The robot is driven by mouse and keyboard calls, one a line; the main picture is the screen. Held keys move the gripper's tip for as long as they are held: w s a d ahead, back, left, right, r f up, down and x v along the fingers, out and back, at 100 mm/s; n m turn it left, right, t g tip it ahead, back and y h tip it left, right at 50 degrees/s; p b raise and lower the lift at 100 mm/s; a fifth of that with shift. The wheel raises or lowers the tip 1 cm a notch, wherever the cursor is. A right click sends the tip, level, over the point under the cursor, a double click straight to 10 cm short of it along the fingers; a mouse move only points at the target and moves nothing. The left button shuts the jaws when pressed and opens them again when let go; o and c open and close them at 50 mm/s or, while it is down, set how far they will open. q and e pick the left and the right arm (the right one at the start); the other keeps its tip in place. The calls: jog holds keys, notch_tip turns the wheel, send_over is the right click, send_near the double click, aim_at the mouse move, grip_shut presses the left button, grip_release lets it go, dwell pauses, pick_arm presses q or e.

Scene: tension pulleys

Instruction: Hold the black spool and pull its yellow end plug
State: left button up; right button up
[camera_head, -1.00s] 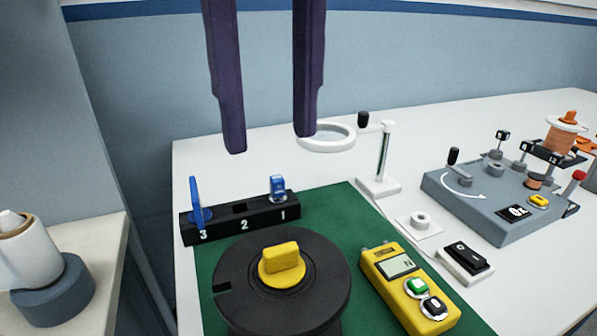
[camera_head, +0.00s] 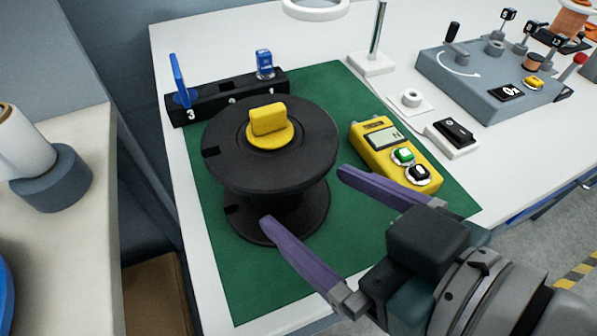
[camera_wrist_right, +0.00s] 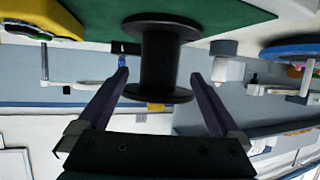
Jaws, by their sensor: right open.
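The black spool (camera_head: 225,168) stands upright on the green mat (camera_head: 245,285). Its yellow end plug (camera_head: 268,121) sits in the centre of the top flange, with a raised grip tab. My right gripper (camera_head: 303,195) is open and empty on the spool's near right side. In the head view one purple fingertip overlaps the lower flange and the other lies right of the spool. In the right wrist view the spool's core (camera_wrist_right: 160,60) shows between the spread fingers (camera_wrist_right: 160,80), with gaps on both sides. My left gripper is not in view.
A yellow meter (camera_head: 372,155) lies close right of the spool, near a fingertip. A black numbered rack (camera_head: 215,105) with blue pieces stands behind. A grey crank device (camera_head: 480,85) is at the back right. The mat's front left is clear.

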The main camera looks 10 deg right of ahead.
jog(key=x, duration=0.7)
jog(key=c, duration=1.5)
